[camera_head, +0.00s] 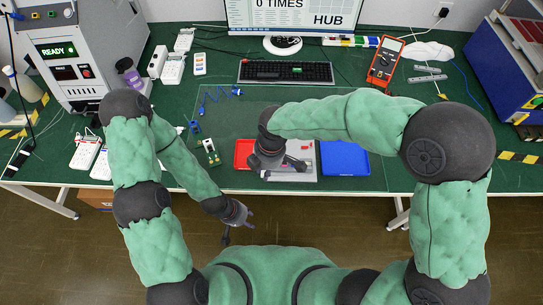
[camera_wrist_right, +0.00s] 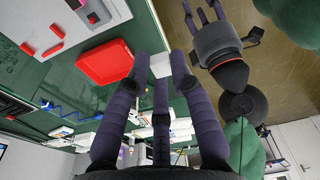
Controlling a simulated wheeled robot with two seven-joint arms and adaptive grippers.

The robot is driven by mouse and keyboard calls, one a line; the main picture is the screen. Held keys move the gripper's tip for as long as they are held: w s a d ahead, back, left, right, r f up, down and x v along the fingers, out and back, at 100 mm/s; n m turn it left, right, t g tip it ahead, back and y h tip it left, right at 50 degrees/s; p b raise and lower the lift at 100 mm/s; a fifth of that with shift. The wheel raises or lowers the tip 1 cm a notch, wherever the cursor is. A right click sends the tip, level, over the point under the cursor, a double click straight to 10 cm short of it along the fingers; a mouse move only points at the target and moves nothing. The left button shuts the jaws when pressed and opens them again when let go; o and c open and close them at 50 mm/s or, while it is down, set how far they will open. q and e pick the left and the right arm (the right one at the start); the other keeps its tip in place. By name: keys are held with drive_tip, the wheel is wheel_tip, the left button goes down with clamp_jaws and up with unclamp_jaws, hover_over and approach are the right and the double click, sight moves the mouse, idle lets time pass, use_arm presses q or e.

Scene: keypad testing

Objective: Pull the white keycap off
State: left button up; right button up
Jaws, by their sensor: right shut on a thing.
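My right gripper (camera_head: 290,163) is above the white board (camera_head: 308,173) at the front of the bench.
A red tray (camera_head: 243,153) is left of the board and a blue tray (camera_head: 345,158) right of it. A black keyboard (camera_head: 285,72), a monitor (camera_head: 290,15) and a red multimeter (camera_head: 385,60) stand behind. A grey machine (camera_head: 90,45) reads READY at left.

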drive_tip(key=s+a+r+p, duration=0.1)
drive_tip(key=s+r+p, duration=0.2)
drive_tip(key=r+p, duration=0.2)
drive_tip(key=shift+s+r, duration=0.35)
drive_tip(key=shift+r, duration=0.5)
idle(0.3)
